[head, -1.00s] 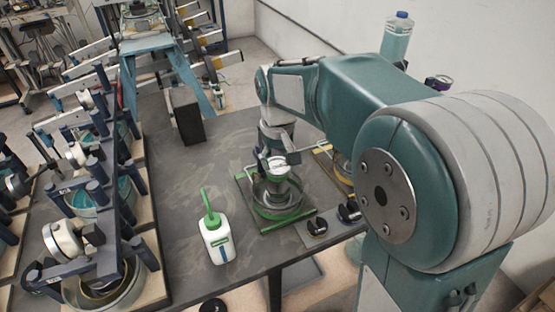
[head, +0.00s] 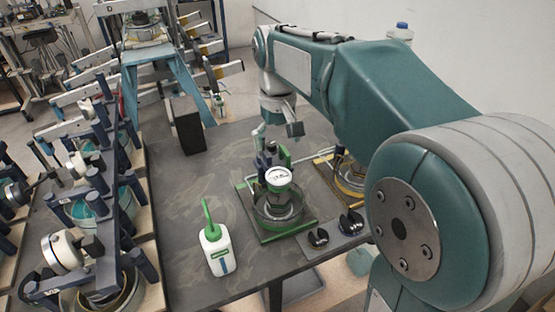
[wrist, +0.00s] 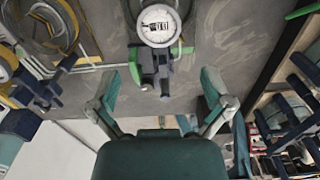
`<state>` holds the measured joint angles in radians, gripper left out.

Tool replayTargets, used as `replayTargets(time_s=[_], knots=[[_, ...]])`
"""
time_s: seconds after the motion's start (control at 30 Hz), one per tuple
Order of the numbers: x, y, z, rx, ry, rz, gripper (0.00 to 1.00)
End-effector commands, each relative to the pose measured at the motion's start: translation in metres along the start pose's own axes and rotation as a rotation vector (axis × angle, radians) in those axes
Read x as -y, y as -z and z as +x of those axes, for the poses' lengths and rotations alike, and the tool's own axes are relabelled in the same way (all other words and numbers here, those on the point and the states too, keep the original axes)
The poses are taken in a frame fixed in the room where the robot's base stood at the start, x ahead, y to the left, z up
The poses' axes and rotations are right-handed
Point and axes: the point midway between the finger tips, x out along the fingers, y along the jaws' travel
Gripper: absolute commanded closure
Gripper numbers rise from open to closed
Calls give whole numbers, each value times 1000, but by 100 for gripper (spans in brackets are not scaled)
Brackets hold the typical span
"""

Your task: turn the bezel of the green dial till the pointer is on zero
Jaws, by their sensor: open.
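The green dial (head: 278,179) has a round white face and sits on a post above a round ring on a green-edged base plate (head: 283,235). In the wrist view the dial (wrist: 158,25) is at the top centre, with dark marks on its face. The pointer is too small to read in either view. My gripper (wrist: 160,88) is open, its two green fingers spread wide with nothing between them. The dial is beyond the fingertips, apart from them. In the head view my wrist is behind the dial, and the fingers are hard to make out.
A yellow-edged device (head: 348,180) stands just right of the green one. A white bottle with a green spout (head: 214,246) stands to the left front. A black box (head: 187,125) stands behind. The table's left middle is clear.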

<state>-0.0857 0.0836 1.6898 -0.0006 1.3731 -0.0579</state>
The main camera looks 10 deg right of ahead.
Motion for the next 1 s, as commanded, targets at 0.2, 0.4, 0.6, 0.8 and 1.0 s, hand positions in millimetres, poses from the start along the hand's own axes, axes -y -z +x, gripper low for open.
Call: replayTargets(time_s=[0.2, 0.4, 0.6, 0.8, 1.0], knots=[[0, 0, -25, 0, 0, 0, 0], [0, 0, -29, 2, 0, 0, 0], [0, -2, -29, -3, 0, 1, 0], [-3, -32, -33, -73, -4, 21, 0], [-6, -74, -29, -171, -11, 50, 0]])
